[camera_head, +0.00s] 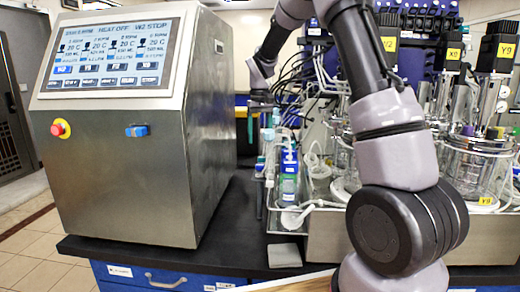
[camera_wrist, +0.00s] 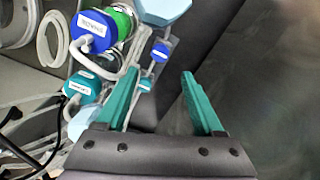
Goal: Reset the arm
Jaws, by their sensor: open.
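My gripper (camera_head: 263,120) hangs at the end of my raised arm in the head view, above and slightly left of a group of tubed bottles. In the wrist view its two teal fingers (camera_wrist: 160,82) are spread apart with nothing held between them. A blue-capped bottle (camera_wrist: 88,25) and a teal-capped bottle (camera_wrist: 86,86) with white tubes show left of the fingers. A bottle with a blue label (camera_head: 289,165) stands below the gripper in the head view.
A steel control cabinet (camera_head: 125,175) with a screen (camera_head: 115,55) stands on the left of the black bench (camera_head: 235,215). Glass bioreactor vessels (camera_head: 475,165) with tubes and cables crowd the right. Bare bench top shows between the cabinet and the bottles.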

